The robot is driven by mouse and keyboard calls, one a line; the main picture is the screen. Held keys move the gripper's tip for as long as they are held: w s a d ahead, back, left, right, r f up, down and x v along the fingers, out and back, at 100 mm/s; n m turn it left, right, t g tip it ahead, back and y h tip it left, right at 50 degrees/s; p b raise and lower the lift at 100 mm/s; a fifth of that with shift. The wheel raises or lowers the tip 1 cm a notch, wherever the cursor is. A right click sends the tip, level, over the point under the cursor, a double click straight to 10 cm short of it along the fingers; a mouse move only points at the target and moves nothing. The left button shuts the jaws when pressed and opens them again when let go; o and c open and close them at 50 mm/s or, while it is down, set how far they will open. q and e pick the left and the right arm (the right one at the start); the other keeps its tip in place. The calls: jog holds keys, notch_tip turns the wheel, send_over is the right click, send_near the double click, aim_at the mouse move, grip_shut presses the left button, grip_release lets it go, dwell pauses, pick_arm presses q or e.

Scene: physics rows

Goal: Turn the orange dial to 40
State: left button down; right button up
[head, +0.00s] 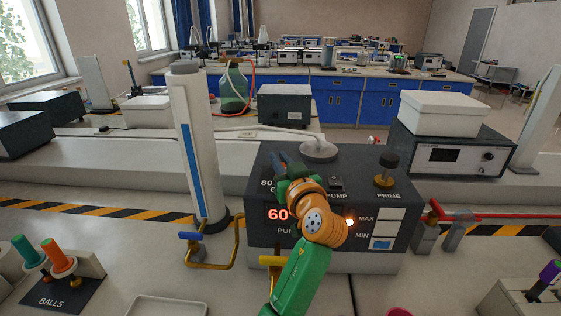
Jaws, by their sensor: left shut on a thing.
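My left gripper (288,166) reaches up to the left part of the dark pump box (405,212). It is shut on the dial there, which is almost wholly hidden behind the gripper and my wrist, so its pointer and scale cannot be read. A red display (277,215) on the box front reads 60, partly covered by my wrist. The box also carries a pump switch (335,182), a dark prime knob (387,165) and a lit lamp (349,222) beside MAX and MIN labels. My right gripper is not in view.
A tall pale column with a blue strip (187,150) stands left of the box. Yellow pipework with a blue valve handle (190,235) is near its foot. Red pipe (490,215) runs at right. A balls mat with green and orange handles (60,258) lies lower left.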

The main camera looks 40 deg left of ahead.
pick_arm(q)
jog(key=c, duration=0.9)
grip_release()
jog(key=b+v, duration=0.2)
jog(key=v, duration=0.4)
jog(key=shift+s+d+f+b, duration=0.1)
jog(key=shift+d+f+b, duration=0.1)
jog(key=shift+b, duration=0.1)
jog(key=shift+s+d+r, duration=0.2)
jog(key=shift+s+d, duration=0.1)
jog(key=shift+a, duration=0.1)
